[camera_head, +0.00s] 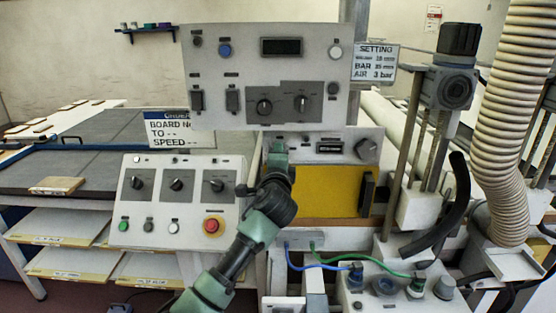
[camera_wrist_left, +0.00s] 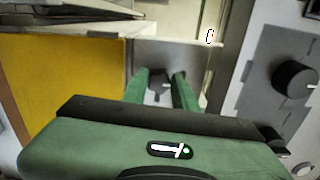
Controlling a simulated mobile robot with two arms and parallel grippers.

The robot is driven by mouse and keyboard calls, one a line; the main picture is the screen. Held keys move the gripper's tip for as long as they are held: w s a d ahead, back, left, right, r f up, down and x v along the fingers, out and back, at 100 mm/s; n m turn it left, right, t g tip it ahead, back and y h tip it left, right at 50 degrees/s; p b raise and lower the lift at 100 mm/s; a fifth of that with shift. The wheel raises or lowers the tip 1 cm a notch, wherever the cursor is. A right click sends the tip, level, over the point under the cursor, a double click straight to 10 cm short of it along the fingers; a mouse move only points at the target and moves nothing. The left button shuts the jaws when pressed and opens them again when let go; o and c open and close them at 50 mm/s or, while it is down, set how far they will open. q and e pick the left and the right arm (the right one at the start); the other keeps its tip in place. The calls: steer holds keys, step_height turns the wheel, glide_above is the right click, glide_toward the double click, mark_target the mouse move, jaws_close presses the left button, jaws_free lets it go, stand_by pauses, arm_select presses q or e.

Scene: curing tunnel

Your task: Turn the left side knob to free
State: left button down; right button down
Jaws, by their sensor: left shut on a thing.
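My left gripper (camera_head: 279,150) reaches up and forward to the left end of the narrow panel below the upper control box. The left wrist view shows its two green fingers (camera_wrist_left: 165,88) shut on a small grey knob (camera_wrist_left: 158,87), which I take as the left side knob. In the head view the gripper hides this knob. Its pointer direction and its label cannot be made out. My right gripper is not in view.
The upper control box (camera_head: 220,55) with knobs and switches overhangs close above the gripper. A yellow panel (camera_head: 322,190) with a black handle (camera_head: 367,194) lies below. A sloped console (camera_head: 195,228) with a red button (camera_head: 212,225) stands to the left. Hoses are at right.

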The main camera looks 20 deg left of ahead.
arm_select(q)
steer(key=shift+n, duration=0.5)
steer(key=c, duration=1.1)
jaws_free()
steer(key=b+v, duration=0.2)
steer(key=v, duration=0.5)
steer(key=shift+s, duration=0.4)
